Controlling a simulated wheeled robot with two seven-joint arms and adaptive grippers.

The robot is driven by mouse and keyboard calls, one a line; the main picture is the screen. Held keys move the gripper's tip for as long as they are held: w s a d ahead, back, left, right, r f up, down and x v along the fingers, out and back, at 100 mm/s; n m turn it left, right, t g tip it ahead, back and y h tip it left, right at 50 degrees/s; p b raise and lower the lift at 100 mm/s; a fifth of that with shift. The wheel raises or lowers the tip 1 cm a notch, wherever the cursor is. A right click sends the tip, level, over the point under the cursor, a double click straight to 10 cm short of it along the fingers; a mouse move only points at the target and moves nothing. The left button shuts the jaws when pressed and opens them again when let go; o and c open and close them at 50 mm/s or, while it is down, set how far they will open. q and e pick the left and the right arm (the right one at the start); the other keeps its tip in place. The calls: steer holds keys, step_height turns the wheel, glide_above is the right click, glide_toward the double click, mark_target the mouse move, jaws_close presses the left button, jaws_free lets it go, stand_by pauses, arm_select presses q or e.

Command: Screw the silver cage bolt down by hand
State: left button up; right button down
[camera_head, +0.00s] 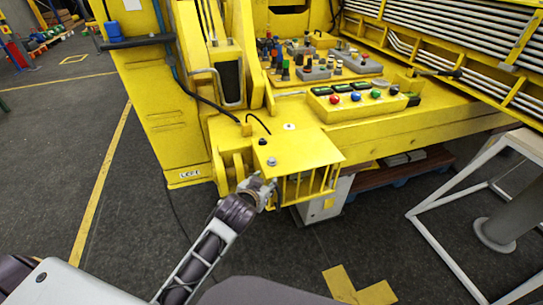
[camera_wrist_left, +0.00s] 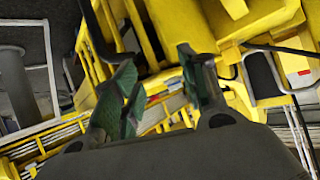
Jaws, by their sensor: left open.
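The silver cage bolt (camera_head: 271,161) is a small grey head on top of the yellow cage (camera_head: 308,153), near the cage's left side. I cannot tell how far in it sits. My left gripper (camera_head: 262,183) is just below and in front of the bolt in the head view, close to the cage's front left corner. In the left wrist view the two green-lined fingers of this gripper (camera_wrist_left: 157,62) stand apart with nothing between them. I cannot make out the bolt in that view. My right gripper is out of view.
A control box (camera_head: 357,98) with coloured buttons sits on the yellow machine behind the cage. A thin black cable (camera_head: 257,122) loops near the cage top. A white-framed table (camera_head: 440,235) stands at right. Dark floor in front is mostly clear.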

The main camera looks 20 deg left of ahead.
arm_select(q)
steer(key=w+d+r+m+t+h, duration=0.35)
steer(key=d+r, duration=0.35)
steer(key=r, duration=0.4)
steer(key=w+d+r+m+t+h, duration=0.4)
steer(key=d+r, duration=0.3)
steer(key=r, duration=0.4)
steer(key=s+d+r+m+g+h, duration=0.3)
steer(key=d+r+m+g+h, duration=0.35)
steer(key=d+m+h, duration=0.45)
steer(key=s+d+f+m+g+h, duration=0.1)
steer(key=s+d+f+m+g, duration=0.3)
steer(key=m+g, duration=0.55)
steer(key=w+a+f+g+y, duration=0.2)
steer(key=a+f+g+y, duration=0.4)
steer(key=f+y, duration=0.4)
steer(key=w+a+r+n+y, duration=0.1)
steer(key=w+a+y, duration=0.1)
steer(key=a, duration=0.5)
steer(key=w+a+n+t+y, duration=0.1)
steer(key=w+a+n+y, duration=0.1)
steer(key=a, duration=0.6)
steer(key=w+a+r+n+t+y, duration=0.1)
steer(key=w+a+y, duration=0.2)
steer(key=a+y, duration=0.2)
steer(key=a, duration=0.3)
steer(key=shift+w+r, duration=0.15)
steer(key=shift+r, duration=0.15)
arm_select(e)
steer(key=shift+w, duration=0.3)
